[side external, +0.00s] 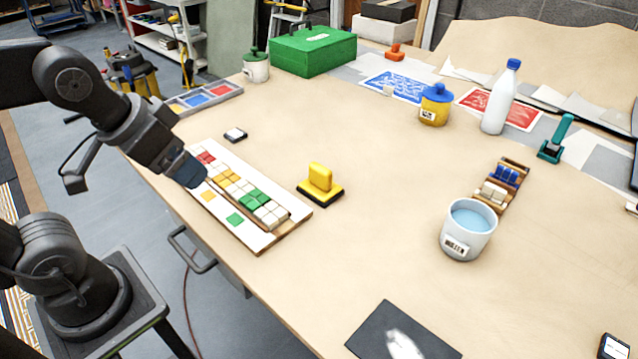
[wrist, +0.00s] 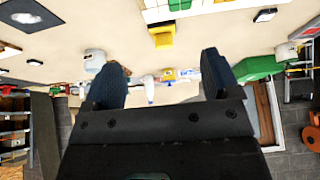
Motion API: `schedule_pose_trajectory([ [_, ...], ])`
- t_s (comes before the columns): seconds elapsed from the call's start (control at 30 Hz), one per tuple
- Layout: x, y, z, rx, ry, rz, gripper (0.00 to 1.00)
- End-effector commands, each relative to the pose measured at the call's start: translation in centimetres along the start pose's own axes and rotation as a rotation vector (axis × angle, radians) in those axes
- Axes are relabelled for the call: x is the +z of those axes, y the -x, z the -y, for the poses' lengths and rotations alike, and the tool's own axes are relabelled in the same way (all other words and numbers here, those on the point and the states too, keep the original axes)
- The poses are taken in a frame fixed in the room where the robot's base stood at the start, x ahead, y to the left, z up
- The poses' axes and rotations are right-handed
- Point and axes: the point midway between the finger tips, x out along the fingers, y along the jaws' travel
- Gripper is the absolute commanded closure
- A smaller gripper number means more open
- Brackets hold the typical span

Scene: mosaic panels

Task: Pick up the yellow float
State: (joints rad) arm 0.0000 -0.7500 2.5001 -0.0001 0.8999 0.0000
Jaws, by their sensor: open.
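The yellow float (side external: 320,182) has a yellow handle block on a dark-edged base. It lies flat on the wooden table, just right of the mosaic board. It also shows upside down at the top of the wrist view (wrist: 161,34). My gripper (side external: 190,172) is above the left edge of the mosaic board, left of the float and apart from it. In the wrist view its two fingers (wrist: 160,82) are spread wide with nothing held between them.
The mosaic board (side external: 250,237) holds red, yellow, green and white tiles. A water bucket (side external: 467,230), a tile rack (side external: 503,185), a white bottle (side external: 500,98) and a yellow jar (side external: 435,106) stand to the right. A green box (side external: 313,52) is at the back. Table around the float's right is clear.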

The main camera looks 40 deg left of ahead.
Motion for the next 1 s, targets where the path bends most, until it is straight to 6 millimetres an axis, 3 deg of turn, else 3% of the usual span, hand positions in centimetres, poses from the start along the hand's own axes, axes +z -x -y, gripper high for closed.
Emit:
schedule_pose_trajectory([
  [0.4, 0.00, 0.00, 0.00, 0.000, 0.000, 0.000, 0.18],
  [0.7, 0.00, 0.00, 0.00, 0.000, 0.000, 0.000, 0.45],
  [1.0, -0.69, 0.06, -0.01, 0.000, -0.031, 0.010, 0.45],
])
